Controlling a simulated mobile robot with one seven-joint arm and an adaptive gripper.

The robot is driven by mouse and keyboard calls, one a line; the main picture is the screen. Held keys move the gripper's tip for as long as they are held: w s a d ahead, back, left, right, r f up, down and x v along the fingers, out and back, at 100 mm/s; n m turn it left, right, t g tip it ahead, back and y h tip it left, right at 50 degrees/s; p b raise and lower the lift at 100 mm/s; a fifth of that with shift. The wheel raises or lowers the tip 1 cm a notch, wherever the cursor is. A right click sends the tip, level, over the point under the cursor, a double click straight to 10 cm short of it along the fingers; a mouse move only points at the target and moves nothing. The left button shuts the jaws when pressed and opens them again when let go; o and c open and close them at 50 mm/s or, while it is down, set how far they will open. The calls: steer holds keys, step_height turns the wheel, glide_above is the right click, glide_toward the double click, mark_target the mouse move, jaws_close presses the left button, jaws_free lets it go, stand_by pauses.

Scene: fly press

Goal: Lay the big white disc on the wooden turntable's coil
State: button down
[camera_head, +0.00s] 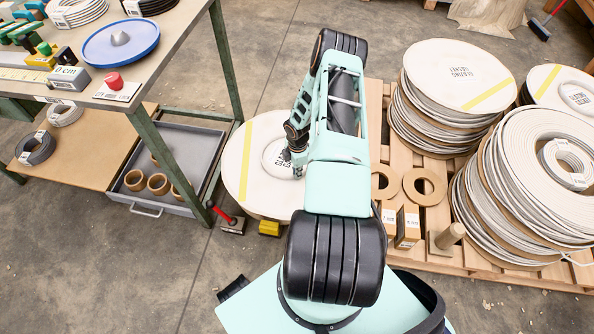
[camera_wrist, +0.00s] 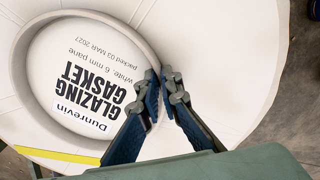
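A big white disc (camera_head: 237,190) with a yellow stripe lies flat left of the pallet. In the wrist view the disc (camera_wrist: 225,60) has a raised ring around a "Glazing Gasket" label. My gripper (camera_wrist: 161,75) is at the ring's right side, its two fingers close together with the ring's wall between them, and looks shut on it.
A wooden pallet (camera_head: 482,262) at right bears white coil stacks (camera_head: 425,125), one topped by a striped disc (camera_head: 455,75), and brown rings (camera_head: 424,187). A workbench (camera_head: 172,30) with a blue plate (camera_head: 120,42) stands at left. A yellow block (camera_head: 270,229) and red-handled tool (camera_head: 230,221) lie by the disc's front edge.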

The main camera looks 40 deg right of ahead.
mark_target(297, 181)
step_height(297, 181, down, 4)
steer(key=b, duration=0.2)
steer(key=shift+f+b, duration=0.2)
steer(key=shift+b, duration=0.2)
steer(key=shift+f+b, duration=0.95)
steer(key=shift+b, duration=0.15)
steer(key=shift+f+b, duration=0.65)
steer(key=shift+b, duration=0.55)
stand_by(0.9)
steer(key=c, duration=2.1)
jaws_free()
steer(key=shift+o, duration=0.4)
steer(key=o, duration=0.4)
steer(key=shift+r, duration=0.15)
